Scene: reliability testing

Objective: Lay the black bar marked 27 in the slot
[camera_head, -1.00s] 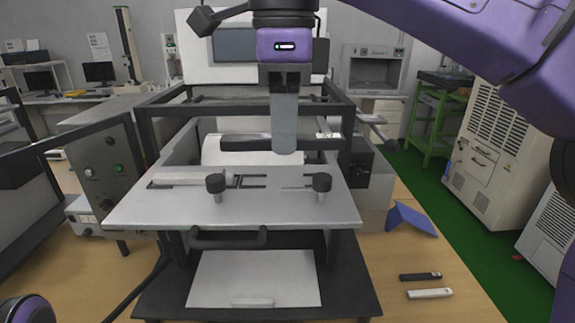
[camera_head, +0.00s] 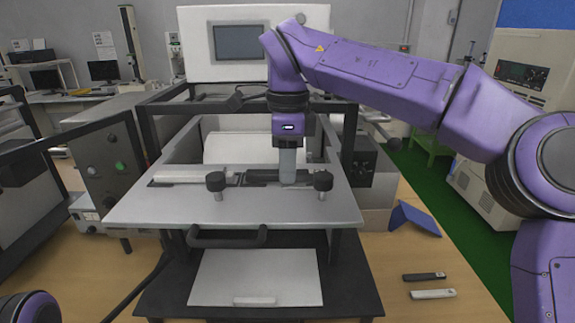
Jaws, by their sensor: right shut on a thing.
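My right gripper (camera_head: 288,180) points straight down over the metal plate (camera_head: 235,212) of the machine. It is shut on a long black bar (camera_head: 262,176), which lies level, at or just above the slot area at the plate's back right. I cannot tell whether it rests fully down in the slot. The marking on it is not readable, and the gripper hides part of the bar and slot. A white bar (camera_head: 195,176) lies to its left on the same plate. My left gripper is not in view.
Two black knobs (camera_head: 215,182) (camera_head: 323,181) stand up from the plate in front of the bars. A smaller black bar (camera_head: 424,276) and a white bar (camera_head: 433,294) lie on the table at right, near a blue folded piece (camera_head: 414,219). A dark frame surrounds the plate.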

